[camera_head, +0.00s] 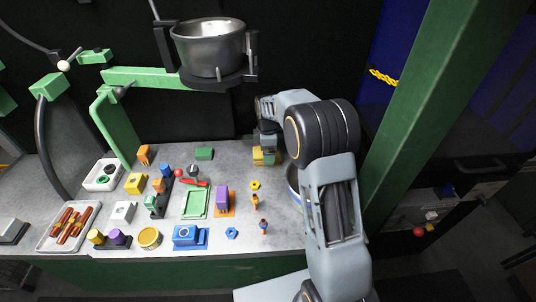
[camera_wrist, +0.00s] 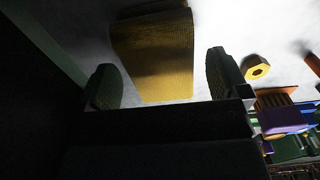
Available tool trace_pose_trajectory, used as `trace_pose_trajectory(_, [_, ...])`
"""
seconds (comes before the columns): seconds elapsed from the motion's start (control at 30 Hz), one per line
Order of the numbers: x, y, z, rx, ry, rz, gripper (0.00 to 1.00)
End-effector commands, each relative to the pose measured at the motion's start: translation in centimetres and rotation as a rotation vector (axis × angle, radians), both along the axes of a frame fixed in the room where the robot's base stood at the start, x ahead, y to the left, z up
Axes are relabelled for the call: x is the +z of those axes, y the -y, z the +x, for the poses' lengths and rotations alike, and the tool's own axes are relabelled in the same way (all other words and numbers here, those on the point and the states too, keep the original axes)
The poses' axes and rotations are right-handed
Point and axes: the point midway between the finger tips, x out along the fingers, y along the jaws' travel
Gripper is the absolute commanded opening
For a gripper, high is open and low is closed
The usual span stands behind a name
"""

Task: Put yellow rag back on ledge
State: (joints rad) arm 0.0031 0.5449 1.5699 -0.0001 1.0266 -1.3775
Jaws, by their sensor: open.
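The yellow rag (camera_wrist: 153,50) is a folded, textured, block-like piece lying on the grey worktop in the wrist view. In the head view a small yellow patch of it (camera_head: 258,155) shows beneath my gripper, at the back right of the worktop. My gripper (camera_wrist: 165,82) is open. Its two dark fingers stand on either side of the rag's near end, with a gap visible at each side. In the head view my gripper (camera_head: 267,151) points down at the worktop. I cannot tell which surface is the ledge.
The grey worktop (camera_head: 75,187) holds several coloured blocks, a green tray (camera_head: 195,204) and a purple block (camera_head: 222,197) left of my arm. A steel pot (camera_head: 208,52) sits on a raised bracket behind. A yellow hex nut (camera_wrist: 256,67) lies right of the rag. A green post (camera_head: 440,80) rises at right.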

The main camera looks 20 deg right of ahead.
Motion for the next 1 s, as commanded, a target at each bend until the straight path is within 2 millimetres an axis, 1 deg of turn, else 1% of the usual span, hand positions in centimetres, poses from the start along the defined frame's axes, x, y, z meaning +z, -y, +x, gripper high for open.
trace_pose_trajectory(0.03, [0.9,0.0,0.1,0.0,0.003,0.0,0.93])
trace_pose_trajectory(0.2, [3.3,0.0,0.1,0.0,0.003,0.0,0.93])
trace_pose_trajectory(0.4, [4.8,0.0,0.0,0.0,0.001,0.0,0.93])
trace_pose_trajectory(0.9, [5.1,0.0,0.0,0.0,0.0,0.0,0.93])
trace_pose_trajectory(1.0, [5.2,0.0,-0.3,-0.015,0.004,-0.003,0.93])
